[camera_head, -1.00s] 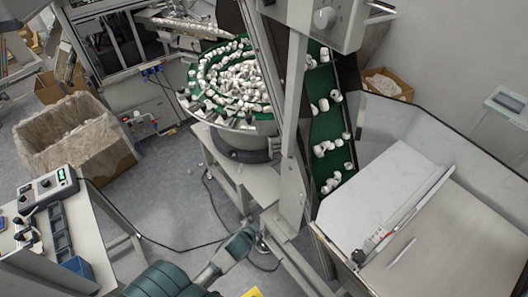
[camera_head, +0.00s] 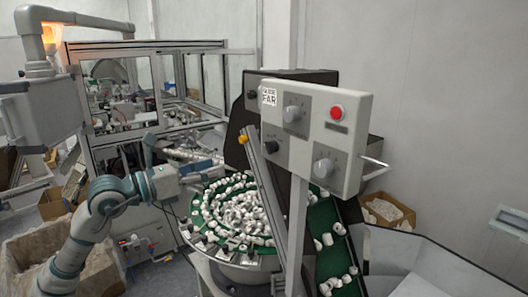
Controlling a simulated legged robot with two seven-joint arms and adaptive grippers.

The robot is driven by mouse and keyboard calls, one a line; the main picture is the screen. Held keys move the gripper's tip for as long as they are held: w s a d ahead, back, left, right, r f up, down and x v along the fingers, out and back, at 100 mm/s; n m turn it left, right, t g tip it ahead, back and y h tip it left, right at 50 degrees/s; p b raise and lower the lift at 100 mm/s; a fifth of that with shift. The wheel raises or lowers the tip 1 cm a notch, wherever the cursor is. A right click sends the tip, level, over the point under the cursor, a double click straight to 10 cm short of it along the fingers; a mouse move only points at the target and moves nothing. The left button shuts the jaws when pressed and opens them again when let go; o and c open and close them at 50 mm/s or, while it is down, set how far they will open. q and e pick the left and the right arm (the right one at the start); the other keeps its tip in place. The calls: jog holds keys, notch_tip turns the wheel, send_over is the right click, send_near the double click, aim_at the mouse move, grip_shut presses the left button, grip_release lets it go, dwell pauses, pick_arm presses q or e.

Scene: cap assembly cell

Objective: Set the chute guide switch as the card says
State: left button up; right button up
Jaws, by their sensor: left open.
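A small white card (camera_head: 269,96) reading "GUIDE FAR" is on the upper left of the grey control box (camera_head: 345,135). The box carries an upper grey rotary knob (camera_head: 293,113), a lower grey rotary knob (camera_head: 323,167), a black knob (camera_head: 271,147) and a red button (camera_head: 337,112). The labels at the knobs are too small to read, so I cannot tell which one is the chute guide switch. My left gripper (camera_head: 199,171) is open and empty, left of the box and apart from it, above the feeder's left rim. My right gripper is not in view.
The round green feeder bowl (camera_head: 238,213) full of white caps lies below the box. A green chute belt (camera_head: 330,240) with caps runs behind the post. A lined carton (camera_head: 45,245) stands at the lower left. A grey post (camera_head: 297,235) rises below the box.

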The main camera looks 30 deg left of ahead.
aim_at(270, 147)
pick_arm(q)
jog(key=a+p+x, duration=0.1)
jog(key=p+x, duration=0.6)
jog(key=x, duration=0.9)
jog(key=shift+w+a+y, duration=0.2)
jog(key=shift+w+y, duration=0.2)
jog(key=shift+w, duration=0.2)
jog(key=shift+r, duration=0.15)
grip_shut()
